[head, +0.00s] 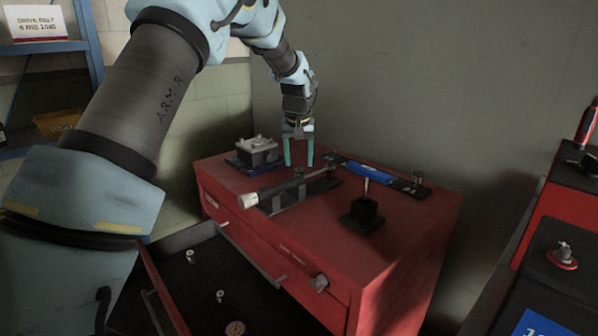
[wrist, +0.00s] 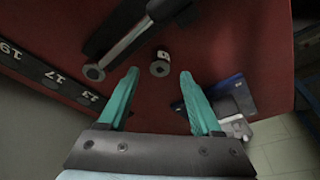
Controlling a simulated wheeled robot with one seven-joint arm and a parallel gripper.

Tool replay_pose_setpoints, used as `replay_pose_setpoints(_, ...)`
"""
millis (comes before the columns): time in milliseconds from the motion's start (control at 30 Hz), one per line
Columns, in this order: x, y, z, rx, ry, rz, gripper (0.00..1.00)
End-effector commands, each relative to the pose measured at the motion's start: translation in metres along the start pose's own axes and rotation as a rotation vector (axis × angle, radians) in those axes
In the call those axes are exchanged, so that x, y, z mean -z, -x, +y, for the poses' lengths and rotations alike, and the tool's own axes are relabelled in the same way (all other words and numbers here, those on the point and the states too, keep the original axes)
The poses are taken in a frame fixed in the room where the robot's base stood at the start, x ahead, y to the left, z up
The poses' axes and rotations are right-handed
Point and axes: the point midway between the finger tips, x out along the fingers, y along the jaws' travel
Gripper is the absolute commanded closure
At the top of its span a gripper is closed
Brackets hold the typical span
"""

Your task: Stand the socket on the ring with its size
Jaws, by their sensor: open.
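A small metal socket (wrist: 160,66) stands on the red cabinet top in the wrist view, just ahead of and between my fingertips. It is not clear in the head view. My gripper (wrist: 159,74) is open, its teal fingers either side of that spot and empty; in the head view it (head: 300,163) points down over the cabinet top. A dark strip (wrist: 50,77) with the numbers 19, 17 and 13 lies at the left of the wrist view. The rings are too small to tell, and the socket's size cannot be read.
A bar tool with a silver end (head: 248,200) lies in front of my gripper. A black block with a post (head: 362,213) stands right. A grey part on a blue pad (head: 257,153) sits left. The open drawer (head: 185,285) holds several small parts. The cabinet's front right is clear.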

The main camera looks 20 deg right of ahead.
Motion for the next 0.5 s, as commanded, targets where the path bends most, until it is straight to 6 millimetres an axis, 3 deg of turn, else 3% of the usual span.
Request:
replay_pose_setpoints(200,0.000,0.045,0.000,-0.001,0.000,0.004,0.34)
replay_pose_setpoints(500,0.000,0.075,0.000,0.000,0.000,0.000,0.34)
